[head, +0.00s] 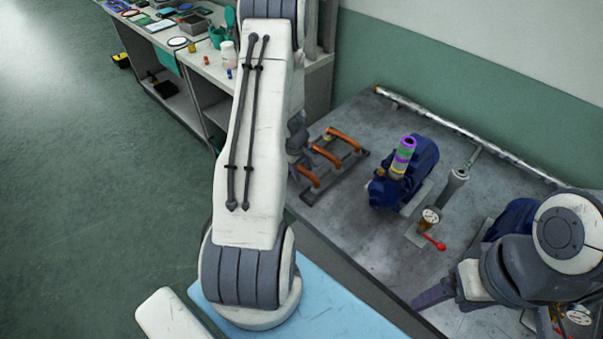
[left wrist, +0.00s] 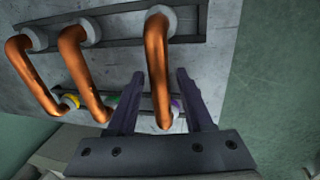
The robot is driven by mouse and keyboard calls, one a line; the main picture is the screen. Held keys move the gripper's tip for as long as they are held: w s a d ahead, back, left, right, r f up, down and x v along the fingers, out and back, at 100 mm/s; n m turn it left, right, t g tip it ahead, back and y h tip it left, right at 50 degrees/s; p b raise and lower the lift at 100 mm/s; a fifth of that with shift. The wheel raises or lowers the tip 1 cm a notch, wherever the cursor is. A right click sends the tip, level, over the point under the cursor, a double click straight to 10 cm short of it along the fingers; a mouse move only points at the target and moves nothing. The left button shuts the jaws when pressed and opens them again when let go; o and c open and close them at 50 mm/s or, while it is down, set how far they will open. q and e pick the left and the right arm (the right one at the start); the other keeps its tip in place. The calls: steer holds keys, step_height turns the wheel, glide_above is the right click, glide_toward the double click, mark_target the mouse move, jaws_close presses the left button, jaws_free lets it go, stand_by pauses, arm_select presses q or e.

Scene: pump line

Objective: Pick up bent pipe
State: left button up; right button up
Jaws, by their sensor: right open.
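Three copper bent pipes lie on a dark rack (head: 350,160) on the grey table. In the left wrist view they are a left pipe (left wrist: 42,85), a middle pipe (left wrist: 82,75) and a right pipe (left wrist: 157,45). Coloured rings, yellow, green and purple, show near their ends. My left gripper (left wrist: 160,77) is open, with its fingers on either side of the right pipe and a gap to each side. In the head view my left gripper (head: 294,170) is partly hidden behind my arm, beside the near pipe (head: 309,176). My right gripper (head: 432,301) is low right, away from the pipes.
A blue pump (head: 420,165) with a colour-banded pipe (head: 403,157) stands right of the rack. A gauge (head: 430,218) and a red-handled valve (head: 435,242) stand nearer. A green wall (head: 420,75) closes the back. A cluttered workbench (head: 200,60) is at upper left.

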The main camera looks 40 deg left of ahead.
arm_select(q)
jaws_close()
stand_by(1.2)
